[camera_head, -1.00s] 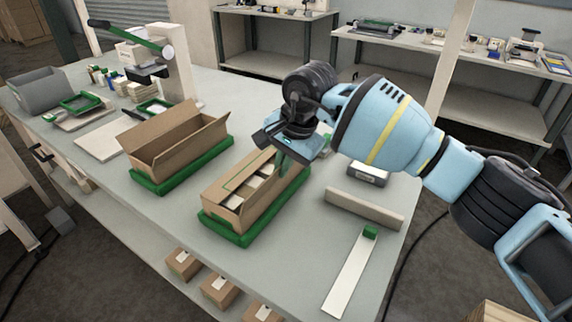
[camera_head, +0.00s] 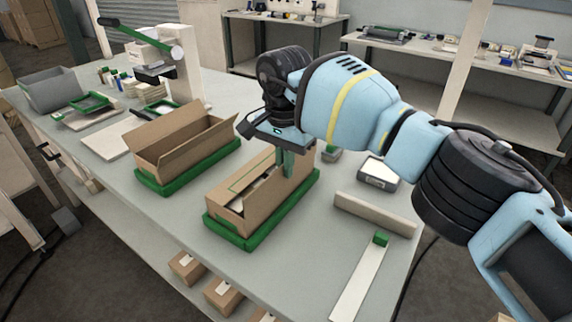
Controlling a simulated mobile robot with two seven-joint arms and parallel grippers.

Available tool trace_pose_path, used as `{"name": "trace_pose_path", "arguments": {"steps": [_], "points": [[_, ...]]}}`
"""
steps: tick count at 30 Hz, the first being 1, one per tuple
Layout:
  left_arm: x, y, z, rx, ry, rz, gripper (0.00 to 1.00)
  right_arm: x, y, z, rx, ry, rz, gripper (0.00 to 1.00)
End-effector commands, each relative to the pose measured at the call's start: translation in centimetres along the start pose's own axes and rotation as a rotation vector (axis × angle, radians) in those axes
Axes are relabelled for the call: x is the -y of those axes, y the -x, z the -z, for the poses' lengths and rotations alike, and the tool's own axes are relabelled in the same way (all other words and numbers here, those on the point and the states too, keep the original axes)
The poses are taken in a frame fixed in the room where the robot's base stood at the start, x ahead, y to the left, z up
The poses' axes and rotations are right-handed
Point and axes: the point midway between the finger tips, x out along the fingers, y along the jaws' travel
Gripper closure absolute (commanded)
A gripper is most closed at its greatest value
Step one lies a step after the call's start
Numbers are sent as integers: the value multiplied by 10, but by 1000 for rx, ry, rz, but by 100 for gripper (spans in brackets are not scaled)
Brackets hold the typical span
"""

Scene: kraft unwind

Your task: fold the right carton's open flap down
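The right carton (camera_head: 231,219) is a long brown box seated in a green tray (camera_head: 226,236) on the grey table. A flap with a green outline (camera_head: 252,176) rises along its far long side. Some pale contents show inside, partly hidden. My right gripper (camera_head: 288,166) reaches down over the far right end of this carton, its green fingers close to or at the flap. The frames do not clearly show the gap between the fingers or whether they touch the cardboard. My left gripper is out of view.
A second open carton (camera_head: 178,155) stands in a green tray to the left. A beige bar (camera_head: 374,215), a white strip with a green block (camera_head: 360,280) and a small scale-like device (camera_head: 378,173) lie to the right. A lever press (camera_head: 165,60) stands behind.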

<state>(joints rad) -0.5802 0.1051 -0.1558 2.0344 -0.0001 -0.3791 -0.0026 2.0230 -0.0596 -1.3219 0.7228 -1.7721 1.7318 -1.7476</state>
Motion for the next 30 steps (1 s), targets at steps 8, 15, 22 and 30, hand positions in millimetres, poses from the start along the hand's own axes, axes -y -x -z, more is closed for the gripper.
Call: {"name": "trace_pose_path", "arguments": {"steps": [8, 15, 22, 30], "points": [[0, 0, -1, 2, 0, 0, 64, 0, 0, 0, 1, 1, 1, 100], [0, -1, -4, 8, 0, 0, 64, 0, 0, 0, 0, 1, 1, 75], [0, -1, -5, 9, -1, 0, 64, 0, 1, 0, 0, 1, 1, 75], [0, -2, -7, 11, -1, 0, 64, 1, 28, 0, -2, 0, 3, 75]]}}
